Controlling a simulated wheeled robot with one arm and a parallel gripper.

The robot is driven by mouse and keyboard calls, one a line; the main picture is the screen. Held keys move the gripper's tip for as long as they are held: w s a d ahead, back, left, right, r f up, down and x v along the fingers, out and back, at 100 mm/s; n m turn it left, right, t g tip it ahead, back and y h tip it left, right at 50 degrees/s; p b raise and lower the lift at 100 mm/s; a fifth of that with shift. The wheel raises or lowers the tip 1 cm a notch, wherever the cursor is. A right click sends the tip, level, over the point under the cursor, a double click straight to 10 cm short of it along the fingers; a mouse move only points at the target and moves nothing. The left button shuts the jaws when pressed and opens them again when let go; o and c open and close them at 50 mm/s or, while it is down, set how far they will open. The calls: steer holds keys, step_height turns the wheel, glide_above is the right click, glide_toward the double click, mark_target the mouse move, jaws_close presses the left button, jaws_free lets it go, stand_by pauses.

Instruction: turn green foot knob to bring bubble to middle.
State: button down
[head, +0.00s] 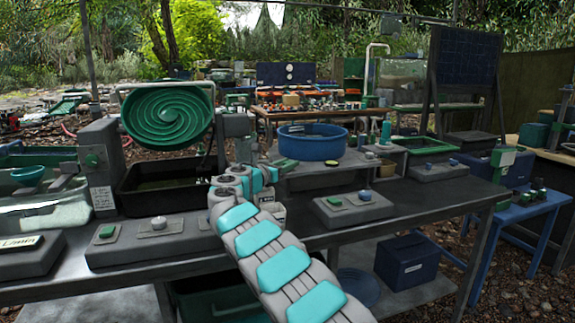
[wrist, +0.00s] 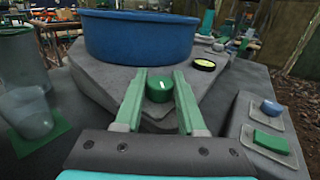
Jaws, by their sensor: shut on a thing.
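The green foot knob (wrist: 159,88), with a pale mark on its face, sits at the front of the grey stand below the blue tub (wrist: 150,36). In the wrist view, the two green fingers of my gripper (wrist: 158,84) are on either side of it, shut on it. A round level with a yellow face and black rim (wrist: 204,65) sits on the stand to the right of the knob. Its bubble is too small to make out. In the head view, the blue tub (head: 312,142) stands beyond my arm, which partly hides the knob area.
A grey block with a green button (wrist: 271,141) and a blue knob (wrist: 270,107) lies right of my gripper. A clear vessel (wrist: 28,98) stands at left in the wrist view. A green spiral wheel (head: 168,116) stands left of my arm in the head view.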

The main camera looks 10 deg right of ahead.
steer(key=shift+r, duration=0.1)
steer(key=c, duration=0.5)
jaws_free()
steer(key=shift+d, duration=0.1)
steer(key=v, duration=0.8)
steer(key=shift+b, duration=0.45)
steer(key=shift+w, duration=0.1)
